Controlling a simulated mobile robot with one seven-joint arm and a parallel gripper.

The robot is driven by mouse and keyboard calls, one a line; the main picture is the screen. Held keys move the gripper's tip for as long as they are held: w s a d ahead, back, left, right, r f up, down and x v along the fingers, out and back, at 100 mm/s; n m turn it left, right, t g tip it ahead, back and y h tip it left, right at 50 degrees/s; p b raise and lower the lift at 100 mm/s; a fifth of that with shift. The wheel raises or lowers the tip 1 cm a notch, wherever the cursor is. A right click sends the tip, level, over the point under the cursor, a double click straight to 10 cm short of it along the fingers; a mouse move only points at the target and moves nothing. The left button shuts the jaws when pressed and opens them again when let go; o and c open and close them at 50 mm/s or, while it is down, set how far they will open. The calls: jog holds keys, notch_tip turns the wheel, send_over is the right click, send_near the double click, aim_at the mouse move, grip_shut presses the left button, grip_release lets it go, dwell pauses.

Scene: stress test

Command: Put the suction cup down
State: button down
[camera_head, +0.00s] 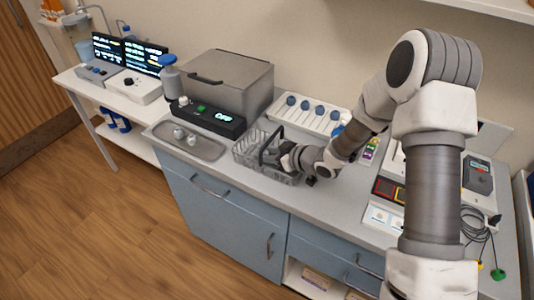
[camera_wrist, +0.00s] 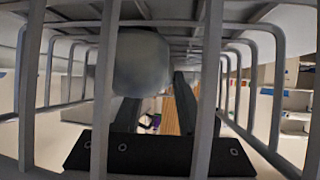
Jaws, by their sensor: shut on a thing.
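My gripper (camera_head: 284,156) is at the right part of a grey wire basket (camera_head: 245,160) on the counter, low among its bars. In the wrist view the dark fingers (camera_wrist: 157,98) reach away from the black gripper body, with the basket's bars (camera_wrist: 103,90) close in front of the camera. A smooth grey rounded thing (camera_wrist: 142,62) sits at the fingertips, and my gripper is shut on it. It looks like the suction cup, but bars and fingers cover part of it. In the head view it is hidden by my gripper and arm.
A metal tray (camera_head: 205,148) with small items lies left of the basket. A grey box-shaped device (camera_head: 228,85) stands behind it. A white rack with blue-topped items (camera_head: 312,112) is behind right. Instruments (camera_head: 478,178) and cables crowd the right side.

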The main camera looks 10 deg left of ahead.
jog(key=shift+c, duration=2.4)
grip_release()
jog(key=shift+r, duration=0.1)
